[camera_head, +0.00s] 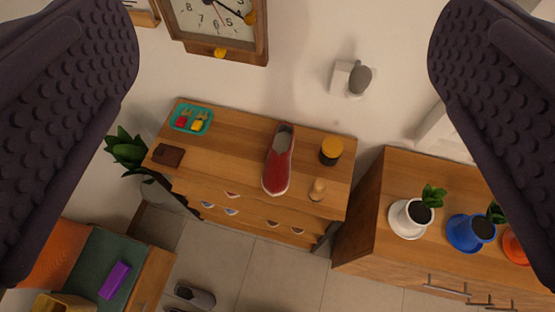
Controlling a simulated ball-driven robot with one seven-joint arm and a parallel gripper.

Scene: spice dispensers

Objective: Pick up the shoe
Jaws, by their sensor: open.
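A red shoe (279,164) with a pale sole edge and grey inside lies on top of a wooden dresser (230,150), near the middle of the view. Its toe points toward the dresser's front edge. My gripper (283,110) is open and empty, with its two dark studded fingers far apart at the left and right sides of the picture. The shoe shows between them, some distance beyond the fingertips. A grey shoe (195,296) lies on the floor at the bottom, with part of a dark red shoe (172,309) beside it, cut off by the frame.
A yellow-lidded jar (331,151) and a small wooden figure (318,190) stand right of the red shoe. A teal tray (191,119) and a brown wallet (168,155) lie to its left. A wooden cabinet (375,215) with potted plants stands at right. A clock (222,22) hangs above.

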